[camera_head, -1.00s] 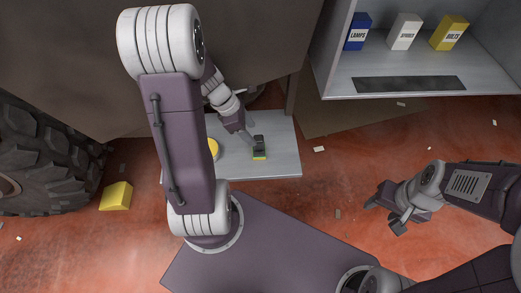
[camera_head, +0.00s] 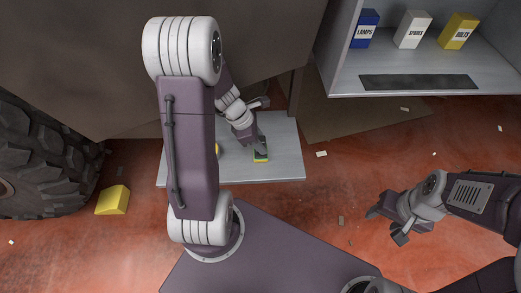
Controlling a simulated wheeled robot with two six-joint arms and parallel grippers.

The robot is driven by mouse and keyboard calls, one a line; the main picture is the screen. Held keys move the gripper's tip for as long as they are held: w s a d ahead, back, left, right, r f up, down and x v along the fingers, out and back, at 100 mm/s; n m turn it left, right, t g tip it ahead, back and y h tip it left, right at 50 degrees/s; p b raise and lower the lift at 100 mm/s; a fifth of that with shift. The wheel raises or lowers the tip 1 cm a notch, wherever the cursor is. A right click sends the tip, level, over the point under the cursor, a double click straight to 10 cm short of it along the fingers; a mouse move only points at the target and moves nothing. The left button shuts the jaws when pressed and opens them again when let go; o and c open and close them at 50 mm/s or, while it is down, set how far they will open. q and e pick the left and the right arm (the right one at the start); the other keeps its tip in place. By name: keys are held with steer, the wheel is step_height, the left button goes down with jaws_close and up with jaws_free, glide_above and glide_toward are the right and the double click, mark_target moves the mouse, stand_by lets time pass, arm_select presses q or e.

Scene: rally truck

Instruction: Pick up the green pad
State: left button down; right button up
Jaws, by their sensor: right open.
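The green pad (camera_head: 261,157) is small, with a yellow lower edge, and lies on the grey metal step (camera_head: 285,138) under the truck body. My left gripper (camera_head: 259,148) points down right at the pad and covers part of it. Whether its fingers are around the pad or only above it cannot be told. My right gripper (camera_head: 384,224) is open and empty, over the red floor at the right, well apart from the step.
A round yellow thing (camera_head: 218,149) on the step is mostly hidden behind my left arm. A yellow wedge (camera_head: 113,200) lies on the floor by the big tyre (camera_head: 40,160). A shelf (camera_head: 440,62) at upper right holds blue, white and yellow boxes. Small scraps dot the floor.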

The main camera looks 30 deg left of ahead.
mark_target(263, 138)
arm_select(q)
step_height(263, 138, up, 4)
steer(key=p, duration=0.3)
steer(key=shift+r, duration=0.2)
steer(key=s+d+r+p, duration=0.3)
steer(key=s+d+r, duration=0.2)
steer(key=d, duration=0.5)
steer(key=shift+s+r, duration=0.4)
steer(key=shift+r, duration=0.4)
